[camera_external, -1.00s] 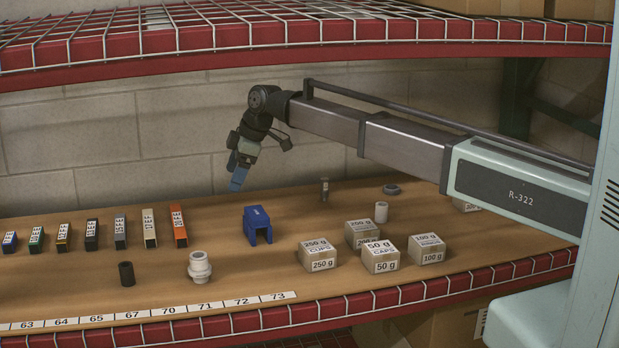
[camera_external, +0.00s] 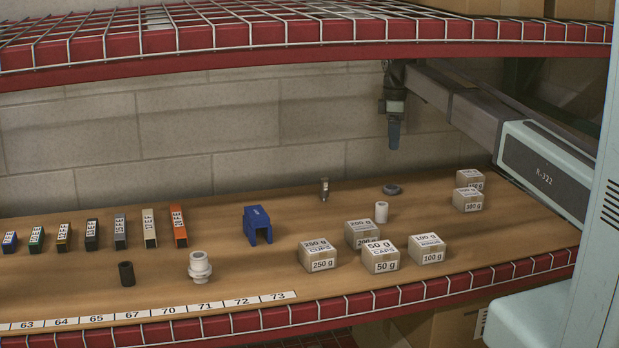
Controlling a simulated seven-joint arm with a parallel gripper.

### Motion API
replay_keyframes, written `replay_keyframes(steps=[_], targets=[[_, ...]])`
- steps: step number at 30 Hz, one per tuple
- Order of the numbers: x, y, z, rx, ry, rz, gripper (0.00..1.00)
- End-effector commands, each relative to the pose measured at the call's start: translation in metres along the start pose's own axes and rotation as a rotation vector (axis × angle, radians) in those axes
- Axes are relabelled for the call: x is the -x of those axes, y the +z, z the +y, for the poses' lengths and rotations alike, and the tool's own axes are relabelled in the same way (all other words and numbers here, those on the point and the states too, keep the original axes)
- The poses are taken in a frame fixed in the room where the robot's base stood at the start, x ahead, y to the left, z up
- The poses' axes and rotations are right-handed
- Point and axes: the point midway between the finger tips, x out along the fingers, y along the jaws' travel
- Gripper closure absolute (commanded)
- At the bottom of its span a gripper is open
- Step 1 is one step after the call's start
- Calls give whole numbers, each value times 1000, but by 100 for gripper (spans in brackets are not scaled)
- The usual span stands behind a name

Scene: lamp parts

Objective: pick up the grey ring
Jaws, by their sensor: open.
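The grey ring (camera_external: 392,189) lies flat on the wooden shelf toward the back, right of the middle. My gripper (camera_external: 394,146) hangs above the ring, pointing down, clear of it by a visible gap. It is open and nothing shows between its blue-grey fingers. The fingers overlap in this view, so the gap between them is hard to see.
A white cylinder (camera_external: 381,212) stands just in front of the ring, and a small metal part (camera_external: 324,189) stands to its left. Weight boxes (camera_external: 381,257) stand in front, with stacked boxes (camera_external: 468,199) to the right. A wire shelf (camera_external: 330,30) hangs overhead.

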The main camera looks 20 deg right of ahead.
Motion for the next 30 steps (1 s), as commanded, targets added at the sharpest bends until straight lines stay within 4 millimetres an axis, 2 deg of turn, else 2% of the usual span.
replay_keyframes(steps=[8,18,26,30], targets=[[-23,3,0,-2,-4,-3,20],[-78,2,0,-2,-3,-2,20],[-92,2,-2,-2,-2,-1,20],[-106,2,-5,-2,-3,-2,20]])
